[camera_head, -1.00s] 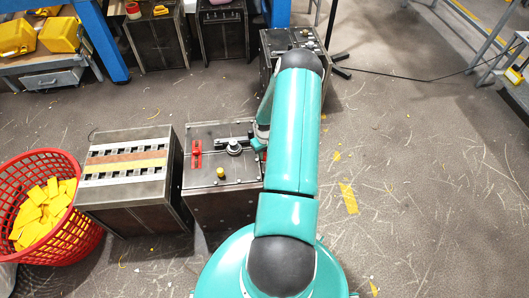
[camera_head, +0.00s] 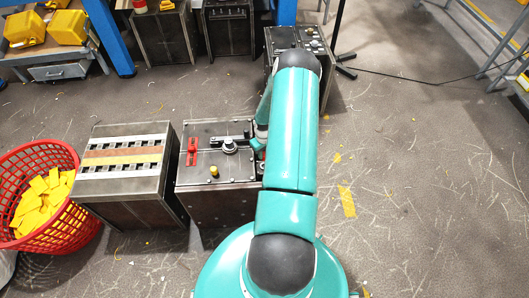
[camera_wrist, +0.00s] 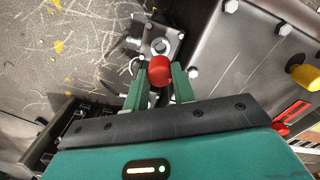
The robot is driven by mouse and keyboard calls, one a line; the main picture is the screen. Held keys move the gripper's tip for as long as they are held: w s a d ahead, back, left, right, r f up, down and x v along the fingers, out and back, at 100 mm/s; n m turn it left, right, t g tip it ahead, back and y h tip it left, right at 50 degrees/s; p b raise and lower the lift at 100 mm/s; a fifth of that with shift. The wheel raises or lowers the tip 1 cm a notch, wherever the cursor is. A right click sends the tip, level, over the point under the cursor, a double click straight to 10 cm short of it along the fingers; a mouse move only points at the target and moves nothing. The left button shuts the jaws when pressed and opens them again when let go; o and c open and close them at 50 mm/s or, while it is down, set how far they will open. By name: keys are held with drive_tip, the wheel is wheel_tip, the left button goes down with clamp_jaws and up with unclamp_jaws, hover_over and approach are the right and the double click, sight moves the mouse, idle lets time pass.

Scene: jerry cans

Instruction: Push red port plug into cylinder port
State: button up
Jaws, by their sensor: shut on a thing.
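In the wrist view, my gripper (camera_wrist: 160,84) is shut on the red port plug (camera_wrist: 159,70), held between its two green fingers. Just beyond the plug is a grey metal block with a round silver port (camera_wrist: 158,46) and bolts around it. The plug overlaps the near edge of the port in this view. I cannot tell whether the plug touches the port or sits apart from it. In the head view, my arm hides the gripper, the plug and the port.
A dark metal box (camera_head: 232,170) with a red part, a round grey fitting and a yellow knob (camera_head: 213,171) stands left of my arm. Beside it are a slotted box (camera_head: 150,190) and a red basket (camera_head: 72,225) of yellow pieces. The floor to the right is open.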

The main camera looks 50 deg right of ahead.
sight(264, 154)
drive_tip(key=shift+a+f, duration=0.15)
drive_tip(key=shift+f, duration=1.95)
drive_tip(key=shift+f, duration=1.1)
drive_tip(key=shift+c, duration=0.4)
drive_tip(key=o, duration=1.1)
drive_tip(key=shift+r, duration=0.1)
wheel_tip(264, 154, up, 14)
drive_tip(key=shift+f, duration=0.2)
